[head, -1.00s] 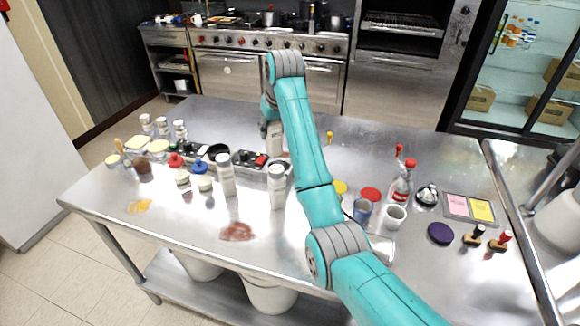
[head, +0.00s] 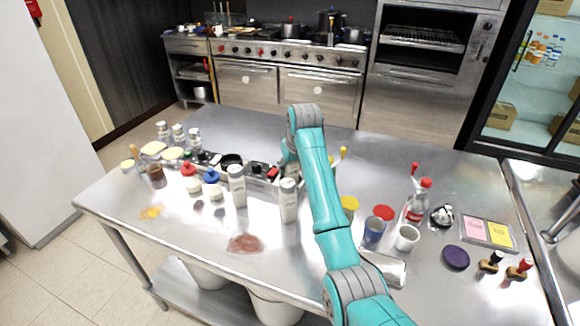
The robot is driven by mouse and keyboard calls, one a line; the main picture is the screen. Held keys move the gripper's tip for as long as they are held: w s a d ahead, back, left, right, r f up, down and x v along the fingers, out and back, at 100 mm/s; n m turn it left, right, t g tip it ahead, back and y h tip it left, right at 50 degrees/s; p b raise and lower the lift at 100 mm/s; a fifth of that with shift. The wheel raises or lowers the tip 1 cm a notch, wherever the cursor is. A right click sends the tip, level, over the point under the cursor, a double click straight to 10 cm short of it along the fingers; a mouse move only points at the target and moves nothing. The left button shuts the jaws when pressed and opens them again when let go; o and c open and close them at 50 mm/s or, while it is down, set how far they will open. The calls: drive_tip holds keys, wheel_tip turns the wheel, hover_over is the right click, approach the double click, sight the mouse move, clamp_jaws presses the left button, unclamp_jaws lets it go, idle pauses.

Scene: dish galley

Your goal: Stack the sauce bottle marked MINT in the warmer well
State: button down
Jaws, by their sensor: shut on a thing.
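My gripper (head: 288,152) is at the far side of the table, partly hidden behind my own arm. It is shut on a pale bottle (head: 290,168), of which little shows. The bottle is at the right end of the long metal warmer well (head: 258,180), low over it or in it; I cannot tell which. Two white bottles with grey caps stand upright in front of the well, one on the left (head: 237,187) and one on the right (head: 288,202). No MINT marking is readable on any bottle.
Red-topped (head: 191,180) and blue-topped (head: 213,186) bottles stand left of the white bottles. A blue cup (head: 374,232), a white cup (head: 407,238) and a clear red-capped bottle (head: 416,205) stand right of my arm. A brown-red spill (head: 244,243) lies near the front edge.

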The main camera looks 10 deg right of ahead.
drive_tip(key=shift+f, duration=0.3)
drive_tip(key=c, duration=0.6)
unclamp_jaws()
drive_tip(key=v, duration=1.2)
drive_tip(key=shift+r, duration=0.4)
drive_tip(key=shift+w, duration=0.1)
